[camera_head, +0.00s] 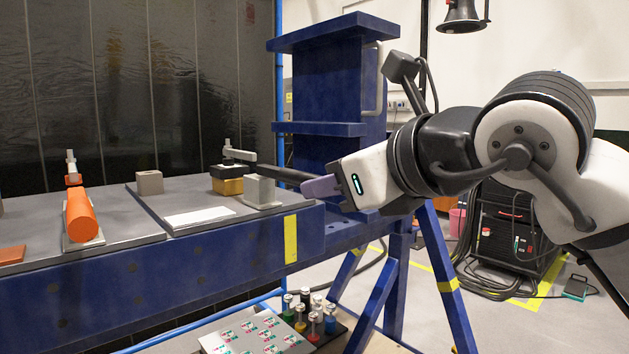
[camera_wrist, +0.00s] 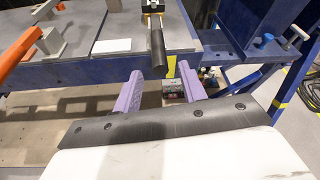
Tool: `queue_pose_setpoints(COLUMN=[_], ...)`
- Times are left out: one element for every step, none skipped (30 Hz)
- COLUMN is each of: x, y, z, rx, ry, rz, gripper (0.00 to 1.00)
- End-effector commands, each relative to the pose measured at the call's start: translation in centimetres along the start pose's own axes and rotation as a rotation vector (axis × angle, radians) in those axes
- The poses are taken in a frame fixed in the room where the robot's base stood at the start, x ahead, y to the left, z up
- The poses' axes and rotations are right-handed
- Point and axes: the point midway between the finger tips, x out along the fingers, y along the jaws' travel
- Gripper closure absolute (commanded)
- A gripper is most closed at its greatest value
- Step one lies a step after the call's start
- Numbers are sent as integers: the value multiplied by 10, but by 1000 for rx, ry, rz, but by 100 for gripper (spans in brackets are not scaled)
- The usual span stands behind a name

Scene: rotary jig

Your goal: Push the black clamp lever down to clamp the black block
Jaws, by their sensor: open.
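The black clamp lever (camera_head: 285,174) sticks out from a grey clamp post (camera_head: 262,190) toward my gripper, sloping slightly down. A grey clamp arm (camera_head: 240,156) reaches over the black block (camera_head: 226,171), which sits on a yellow-orange base (camera_head: 228,187). Whether the arm touches the block is unclear. My gripper (camera_head: 317,187) is at the lever's free end. In the wrist view its purple fingers (camera_wrist: 160,72) are spread apart, and the lever (camera_wrist: 157,45) ends in line with the gap between them. Contact with the lever cannot be told.
The grey plates lie on a blue bench (camera_head: 250,250). A blue column (camera_head: 330,100) rises behind the lever. Space in front of the bench edge is open.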

Motion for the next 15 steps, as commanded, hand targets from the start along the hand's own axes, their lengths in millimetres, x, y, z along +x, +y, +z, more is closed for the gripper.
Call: queue_pose_setpoints(x=[-14, -21, -30, -36, -42, -49, -54, -58, -64, -67, -70, -73, -75, -76, -77], y=[-2, -2, -1, -1, -1, -1, -1, -1, -1, -1, -1, -1, 0, 0, 0], z=[1, 1, 1, 1, 1, 1, 1, 1, 1, 0, 0, 0, 0, 0, 0], rx=[2, 2, 2, 2, 3, 1, 1, 2, 2, 2, 2, 2, 2, 2, 1], ry=[-2, -2, -1, -2, -1, -1, -1, -1, -1, -1, 0, 0, 0, 0, 0], rz=[-3, -3, -3, -3, -2, -3, -2, -1, -2, -2, -1, 0, 0, 1, 1], gripper=[59, 59, 59, 59, 59, 59, 59, 59, 59, 59, 59, 59, 59, 59, 59])
